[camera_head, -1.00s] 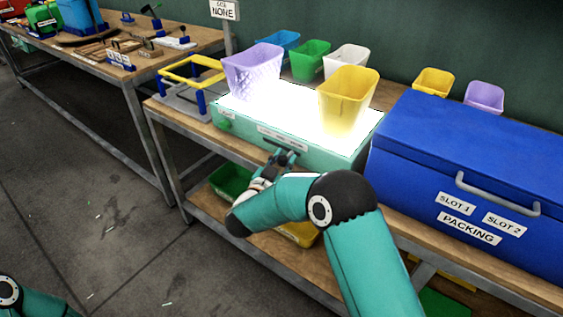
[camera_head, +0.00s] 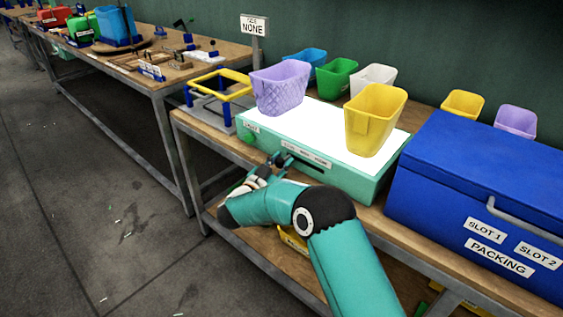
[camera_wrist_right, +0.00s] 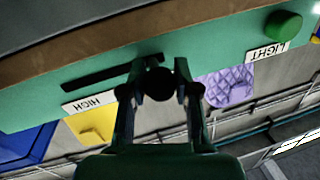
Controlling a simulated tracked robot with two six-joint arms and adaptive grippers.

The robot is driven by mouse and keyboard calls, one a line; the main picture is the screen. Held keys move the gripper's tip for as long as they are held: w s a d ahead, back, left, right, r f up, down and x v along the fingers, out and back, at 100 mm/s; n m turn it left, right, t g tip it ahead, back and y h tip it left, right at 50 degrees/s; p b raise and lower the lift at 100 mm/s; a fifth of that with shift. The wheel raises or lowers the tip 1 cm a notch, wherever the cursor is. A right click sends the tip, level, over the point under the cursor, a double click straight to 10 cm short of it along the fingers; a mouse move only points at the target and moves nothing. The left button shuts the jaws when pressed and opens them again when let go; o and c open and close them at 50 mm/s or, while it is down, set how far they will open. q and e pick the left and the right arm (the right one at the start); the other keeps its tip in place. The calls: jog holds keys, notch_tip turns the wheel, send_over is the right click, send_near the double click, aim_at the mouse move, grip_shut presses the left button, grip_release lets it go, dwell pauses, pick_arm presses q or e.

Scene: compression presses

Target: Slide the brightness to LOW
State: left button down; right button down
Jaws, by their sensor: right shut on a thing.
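The teal light box (camera_head: 345,181) stands on the bench, its white top panel lit without a strong glow. A dark slider slot runs along its front face, and it shows in the wrist view (camera_wrist_right: 100,76). My right gripper (camera_head: 277,163) is at the slot's left part in the head view. In the wrist view my right gripper (camera_wrist_right: 160,90) is shut on the dark slider knob (camera_wrist_right: 160,84), at the slot end nearer the LIGHT label (camera_wrist_right: 293,50). The HIGH label (camera_wrist_right: 89,103) is by the other end. The LOW label is hidden there. My left gripper is out of view.
A purple basket (camera_head: 279,88) and a yellow bin (camera_head: 375,120) stand on the lit panel. A green button (camera_head: 249,138) is at the box's left. A blue packing chest (camera_head: 480,190) is at the right. A yellow-topped frame (camera_head: 218,82) stands left of the box.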

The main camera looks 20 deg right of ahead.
jog(key=c, duration=1.2)
grip_release()
jog(key=shift+w+a+r, duration=0.1)
jog(key=shift+w+r, duration=0.15)
jog(key=shift+r, duration=0.05)
jog(key=o, duration=0.4)
jog(key=shift+w+f, duration=0.15)
jog(key=shift+f, duration=0.05)
jog(key=v, duration=1.2)
